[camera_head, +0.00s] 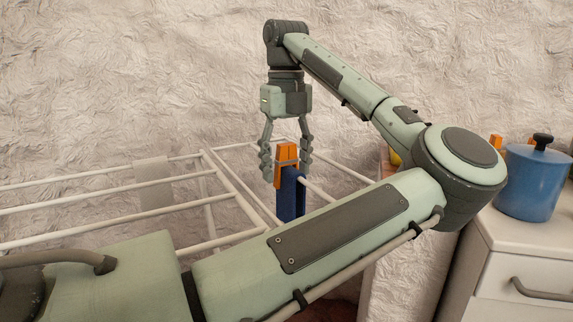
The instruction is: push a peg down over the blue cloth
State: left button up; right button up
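The blue cloth (290,204) hangs in a narrow fold on a rail of the white drying rack. An orange peg (286,152) stands upright at the top of the cloth, and its lower part overlaps the cloth's upper edge. How far the peg's legs straddle the cloth is hard to see. My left forearm hides the lower end of the cloth. My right gripper is not in view.
The white rack (227,176) spreads across the left and middle, with bare rails left of the cloth. At right, a blue pot (530,184) with a dark knob stands on a pale cabinet (532,232). Orange items (496,142) show behind my elbow. A rough white wall is behind.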

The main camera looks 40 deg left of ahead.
pick_arm(q)
jog(key=shift+r, duration=0.1)
notch_tip(320, 180, up, 12)
jog(key=shift+f, duration=0.1)
dwell(0.5)
